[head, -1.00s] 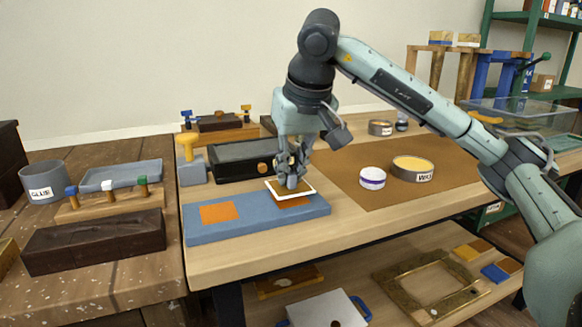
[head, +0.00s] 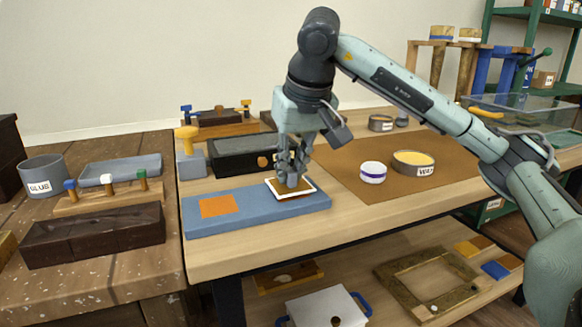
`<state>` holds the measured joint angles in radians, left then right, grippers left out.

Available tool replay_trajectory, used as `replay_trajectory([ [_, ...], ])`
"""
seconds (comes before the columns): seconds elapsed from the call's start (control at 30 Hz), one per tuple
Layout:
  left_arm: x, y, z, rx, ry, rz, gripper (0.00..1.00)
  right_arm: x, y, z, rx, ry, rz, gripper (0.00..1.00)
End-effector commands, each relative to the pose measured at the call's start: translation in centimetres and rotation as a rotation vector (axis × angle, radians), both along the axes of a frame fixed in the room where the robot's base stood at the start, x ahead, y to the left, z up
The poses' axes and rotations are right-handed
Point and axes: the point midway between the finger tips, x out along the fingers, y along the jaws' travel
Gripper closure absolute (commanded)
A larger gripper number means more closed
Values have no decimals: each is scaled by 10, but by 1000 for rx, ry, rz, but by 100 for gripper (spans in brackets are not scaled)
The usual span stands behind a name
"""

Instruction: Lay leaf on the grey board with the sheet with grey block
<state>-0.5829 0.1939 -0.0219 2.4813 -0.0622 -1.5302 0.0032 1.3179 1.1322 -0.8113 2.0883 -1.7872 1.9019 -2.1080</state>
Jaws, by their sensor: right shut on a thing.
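The blue-grey board (head: 235,225) lies on the wooden bench and has an orange square (head: 218,206) on its left part. My right gripper (head: 291,181) points down over the board's right part. It is shut on the small grey block of the white-edged, brown-centred sheet (head: 306,187). The sheet lies level over a second orange patch, of which a thin strip shows at its front edge. I cannot tell whether the sheet touches the board. Any leaf under the sheet is hidden. My left gripper is out of view.
A black box (head: 238,154) and a grey block with a yellow handle (head: 190,163) stand behind the board. A purple-banded white jar (head: 373,172) and a labelled tin (head: 413,164) stand on the brown mat (head: 345,158) to the right.

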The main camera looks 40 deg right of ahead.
Motion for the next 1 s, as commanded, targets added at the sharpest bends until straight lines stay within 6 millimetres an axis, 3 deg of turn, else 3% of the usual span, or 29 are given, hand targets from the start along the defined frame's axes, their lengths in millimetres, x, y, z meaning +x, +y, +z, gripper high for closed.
replay_trajectory([
  [1.0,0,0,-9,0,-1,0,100,0,0,-12,0,0,0,100],
])
